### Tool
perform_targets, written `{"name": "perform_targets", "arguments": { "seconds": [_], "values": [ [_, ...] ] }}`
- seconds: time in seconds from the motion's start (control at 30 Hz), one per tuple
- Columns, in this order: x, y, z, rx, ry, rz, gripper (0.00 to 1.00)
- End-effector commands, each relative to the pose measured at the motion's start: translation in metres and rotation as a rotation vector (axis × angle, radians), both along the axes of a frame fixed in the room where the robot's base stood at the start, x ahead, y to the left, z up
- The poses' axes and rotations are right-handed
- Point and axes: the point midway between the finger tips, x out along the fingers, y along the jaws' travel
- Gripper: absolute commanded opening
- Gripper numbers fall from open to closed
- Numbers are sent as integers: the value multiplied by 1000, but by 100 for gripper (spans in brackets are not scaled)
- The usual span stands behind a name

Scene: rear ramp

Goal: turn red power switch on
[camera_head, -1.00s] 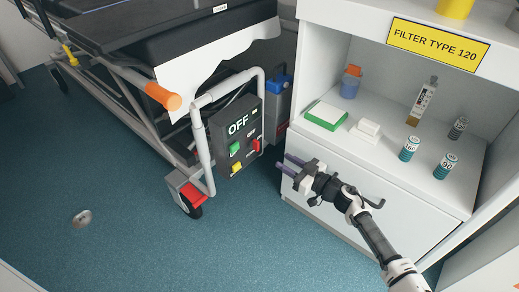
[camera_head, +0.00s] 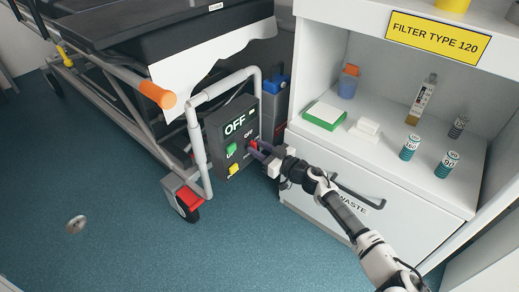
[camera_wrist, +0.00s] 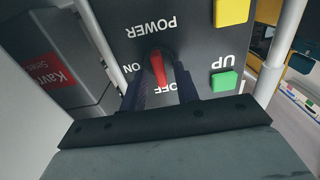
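The red power switch (camera_head: 252,144) is on the dark control box (camera_head: 214,143) at the bed's end, whose display reads OFF (camera_head: 234,125). In the wrist view, upside down, the red lever (camera_wrist: 158,70) lies between the labels POWER, ON and OFF, with its lower end near OFF. My gripper (camera_head: 258,151) is at the box front. Its two dark fingers (camera_wrist: 160,84) are apart, one on each side of the lever, with a gap visible beside it. Whether either finger touches the lever cannot be told.
A green UP button (camera_head: 231,150) and a yellow button (camera_head: 234,169) are beside the switch. A white pipe frame (camera_head: 196,135) surrounds the box. A white cabinet (camera_head: 330,175) with a waste drawer stands close at right.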

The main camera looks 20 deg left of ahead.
Motion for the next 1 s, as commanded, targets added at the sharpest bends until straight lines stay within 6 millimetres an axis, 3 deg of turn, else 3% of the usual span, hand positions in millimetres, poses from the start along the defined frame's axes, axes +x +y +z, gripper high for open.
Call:
{"name": "perform_targets", "arguments": {
  "seconds": [0.03, 0.23, 0.67, 1.0],
  "values": [
    [0, 0, 0, 0, 0, 0, 24],
    [0, 0, 0, 0, 0, 0, 0],
    [0, 0, 4, 20, 58, -1, 0],
    [1, 0, 8, 103, 293, -1, 0]
  ]
}}
